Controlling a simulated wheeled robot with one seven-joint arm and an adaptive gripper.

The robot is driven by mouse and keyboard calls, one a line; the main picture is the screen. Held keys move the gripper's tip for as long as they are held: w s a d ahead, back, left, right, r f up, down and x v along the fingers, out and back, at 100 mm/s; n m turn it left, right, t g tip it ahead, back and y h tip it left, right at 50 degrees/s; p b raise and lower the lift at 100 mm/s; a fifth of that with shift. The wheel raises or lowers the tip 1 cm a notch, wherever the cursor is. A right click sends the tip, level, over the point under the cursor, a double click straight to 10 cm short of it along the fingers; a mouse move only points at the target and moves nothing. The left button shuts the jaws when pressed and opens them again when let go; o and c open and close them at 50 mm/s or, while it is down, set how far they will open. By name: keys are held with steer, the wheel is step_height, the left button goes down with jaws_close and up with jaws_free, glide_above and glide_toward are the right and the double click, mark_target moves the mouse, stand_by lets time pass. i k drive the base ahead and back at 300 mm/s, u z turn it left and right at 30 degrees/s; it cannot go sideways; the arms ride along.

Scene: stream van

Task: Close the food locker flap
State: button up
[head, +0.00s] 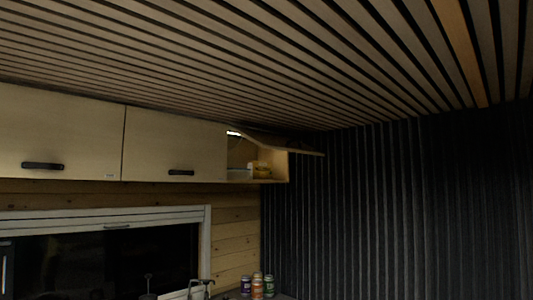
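The food locker flap (290,142) is the raised door of the last overhead locker at the right end of the row. It stands open, tilted up and out near the ceiling. Below it the open locker (281,165) shows pale wooden walls. A yellowish packet (261,169) and a whitish item beside it sit inside. My gripper is not in view.
Two shut locker doors (60,133) and (172,147) with dark handles are to the left. A white-framed window (207,240) is below. Several cans (257,286) stand at the bottom. A dark ribbed wall (400,210) fills the right.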

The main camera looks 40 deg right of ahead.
mark_target(264, 139)
steer(key=z, duration=1.25)
steer(key=i, duration=0.7)
steer(key=u, duration=0.15)
